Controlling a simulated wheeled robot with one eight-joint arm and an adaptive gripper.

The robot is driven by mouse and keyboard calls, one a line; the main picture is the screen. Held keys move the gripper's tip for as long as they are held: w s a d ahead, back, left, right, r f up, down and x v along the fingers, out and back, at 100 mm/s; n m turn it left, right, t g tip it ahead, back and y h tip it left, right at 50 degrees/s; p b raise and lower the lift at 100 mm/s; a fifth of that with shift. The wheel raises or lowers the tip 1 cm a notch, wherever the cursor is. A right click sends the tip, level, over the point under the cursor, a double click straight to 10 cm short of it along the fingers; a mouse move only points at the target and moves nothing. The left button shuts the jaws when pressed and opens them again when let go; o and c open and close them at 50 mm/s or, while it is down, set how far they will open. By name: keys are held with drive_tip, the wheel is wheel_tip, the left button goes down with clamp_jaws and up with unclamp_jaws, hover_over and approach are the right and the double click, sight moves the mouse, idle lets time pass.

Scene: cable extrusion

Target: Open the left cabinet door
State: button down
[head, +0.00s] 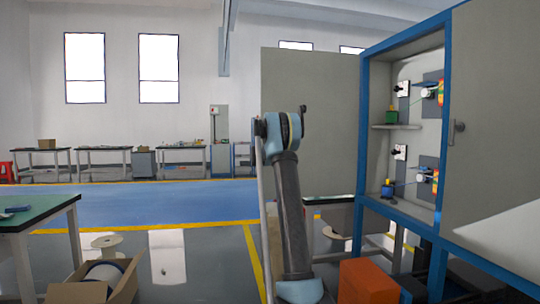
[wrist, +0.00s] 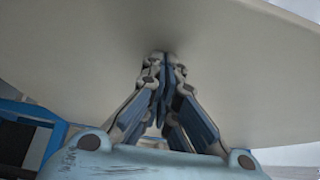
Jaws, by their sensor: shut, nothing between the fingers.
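The left cabinet door (head: 310,85) is a plain grey panel. In the head view it stands swung out to the left of the blue-framed cabinet (head: 364,130), and the left compartment is exposed. My arm rises in front of this door, and my gripper's fingers are not clear there. In the wrist view my gripper (wrist: 165,62) is shut and empty. Its fingertips point at a broad pale panel (wrist: 230,60) and are close to it; I cannot tell whether they touch. The right cabinet door (head: 500,110) is closed, with a small dark handle (head: 455,131).
Shelves inside the cabinet hold small coloured parts and spools. An orange box (head: 368,281) stands on the floor below. A green-topped table (head: 40,213) and a cardboard box (head: 120,290) are at the left. The blue floor (head: 150,208) behind is clear.

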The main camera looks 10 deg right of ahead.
drive_tip(key=shift+w+a, duration=0.1)
drive_tip(key=shift+w, duration=0.45)
